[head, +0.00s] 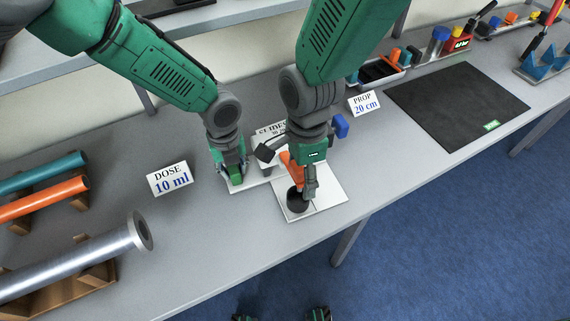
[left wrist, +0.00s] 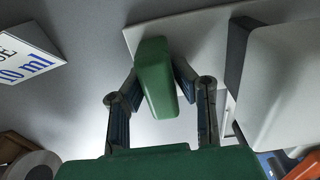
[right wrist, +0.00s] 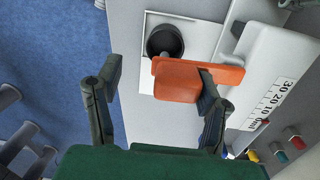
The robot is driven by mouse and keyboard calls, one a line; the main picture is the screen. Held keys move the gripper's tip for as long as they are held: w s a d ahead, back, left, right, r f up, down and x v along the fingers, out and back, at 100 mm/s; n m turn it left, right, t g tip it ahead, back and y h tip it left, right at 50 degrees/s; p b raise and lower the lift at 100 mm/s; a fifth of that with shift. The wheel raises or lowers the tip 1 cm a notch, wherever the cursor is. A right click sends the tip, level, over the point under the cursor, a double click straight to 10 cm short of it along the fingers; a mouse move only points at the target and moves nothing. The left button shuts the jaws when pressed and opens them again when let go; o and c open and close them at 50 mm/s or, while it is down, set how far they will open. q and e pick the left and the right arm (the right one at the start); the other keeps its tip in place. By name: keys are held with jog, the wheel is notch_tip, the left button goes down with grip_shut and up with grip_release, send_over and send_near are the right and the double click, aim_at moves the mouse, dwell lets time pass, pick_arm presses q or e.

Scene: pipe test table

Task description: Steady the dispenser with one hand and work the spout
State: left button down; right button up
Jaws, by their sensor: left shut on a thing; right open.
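The white dispenser (right wrist: 275,75) with a printed scale shows in the right wrist view; my right arm hides most of it in the head view. An orange lever-like part (right wrist: 195,80) juts from it near a dark round cup (right wrist: 165,40) on a white base plate (head: 325,194). My right gripper (head: 288,168) is open around the orange part; one finger overlaps it in the right wrist view (right wrist: 152,85), and contact is unclear. My left gripper (head: 232,170) is shut on a green block-like handle (left wrist: 157,75) beside the dispenser's white body (left wrist: 285,85).
A DOSE 10 ml card (head: 170,178) stands left of the dispenser and a PROP 20 cm card (head: 364,103) right of it. Pipes on wooden cradles, including a grey one (head: 80,260), fill the table's left end. A black mat (head: 458,105) lies at right.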

jog(key=shift+t, duration=0.4)
jog(key=r, duration=0.2)
jog(key=w+r, duration=0.1)
jog(key=r, duration=0.4)
jog(key=shift+w+a+r, duration=0.15)
jog(key=shift+w+r, duration=0.1)
jog(key=shift+r, duration=1.6)
jog(key=shift+f, duration=0.1)
pick_arm(q)
jog(key=c, duration=1.2)
grip_release()
